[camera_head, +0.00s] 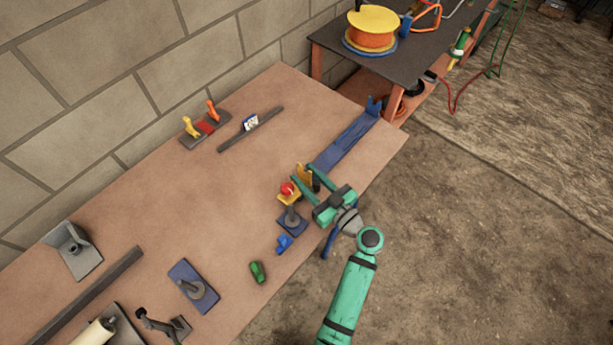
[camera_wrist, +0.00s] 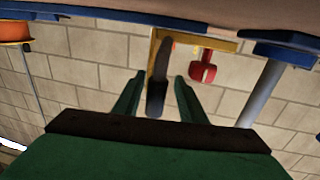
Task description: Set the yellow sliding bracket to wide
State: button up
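The yellow bracket (camera_head: 304,174) stands near the table's right edge, by the near end of a long blue rail (camera_head: 345,144). In the wrist view the yellow bracket (camera_wrist: 190,38) has a horizontal bar and an upright part with a dark grey curved piece (camera_wrist: 157,88). My gripper (camera_head: 306,176) reaches over the table edge to the bracket. In the wrist view my gripper (camera_wrist: 158,78) has its green fingers apart, one on each side of the dark curved piece, with gaps visible. Whether either finger touches it is unclear.
A red knob (camera_head: 287,189) sits close beside my gripper, above a blue-based post (camera_head: 291,222). Small blue (camera_head: 284,243) and green (camera_head: 257,272) pieces lie nearer. A dark shelf table (camera_head: 400,50) with an orange spool stands behind. The middle of the brown table (camera_head: 190,215) is clear.

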jog(key=v, duration=1)
jog(key=shift+s+d, duration=0.2)
jog(key=shift+s, duration=0.15)
